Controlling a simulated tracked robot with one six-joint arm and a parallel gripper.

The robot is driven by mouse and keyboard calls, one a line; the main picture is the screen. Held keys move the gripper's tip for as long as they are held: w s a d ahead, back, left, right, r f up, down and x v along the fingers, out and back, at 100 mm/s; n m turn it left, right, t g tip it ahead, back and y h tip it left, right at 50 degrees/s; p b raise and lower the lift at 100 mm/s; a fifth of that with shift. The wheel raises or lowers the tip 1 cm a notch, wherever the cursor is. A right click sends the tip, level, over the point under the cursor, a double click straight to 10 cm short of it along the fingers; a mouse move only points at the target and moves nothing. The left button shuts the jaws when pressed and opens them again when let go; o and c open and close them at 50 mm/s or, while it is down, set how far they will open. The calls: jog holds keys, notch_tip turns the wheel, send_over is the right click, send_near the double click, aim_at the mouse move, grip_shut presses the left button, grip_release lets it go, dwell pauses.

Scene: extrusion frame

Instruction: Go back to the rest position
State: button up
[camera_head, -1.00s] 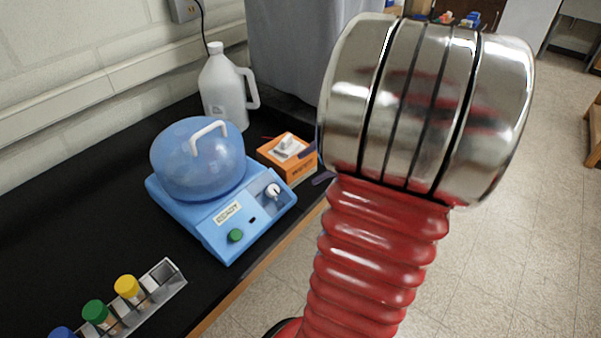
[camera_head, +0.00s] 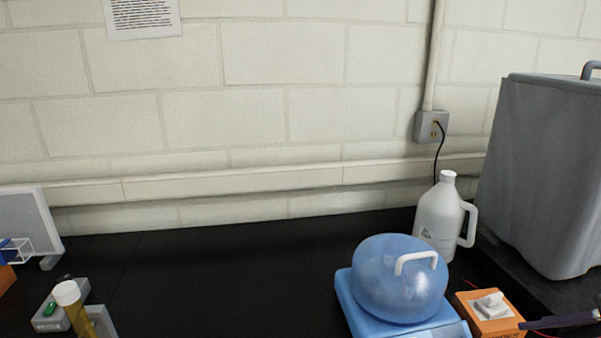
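A dark, slim tip, likely part of my gripper (camera_head: 560,321), enters at the lower right edge, just right of the orange box. The rest of my gripper and my arm are out of view, so its opening and anything held cannot be told. A blue machine (camera_head: 402,322) with a translucent blue domed lid (camera_head: 400,279) and white handle sits on the black bench. The lid is down.
A white jug (camera_head: 441,217) stands behind the machine. A large grey container (camera_head: 545,175) fills the right side. A tube with a white cap (camera_head: 68,294) and a small grey device (camera_head: 47,312) are at lower left. The black bench (camera_head: 220,285) between is clear.

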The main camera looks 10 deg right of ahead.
jog(key=w+a+n+h, duration=0.2)
jog(key=a+n, duration=0.7)
jog(key=a, duration=0.6)
jog(key=w+a+f+n+g+h, duration=0.1)
jog(key=a+n+h, duration=0.4)
jog(key=a+n, duration=0.4)
jog(key=shift+w+a+n+g, duration=0.3)
jog(key=shift+w+a, duration=0.05)
jog(key=shift+a, duration=3.05)
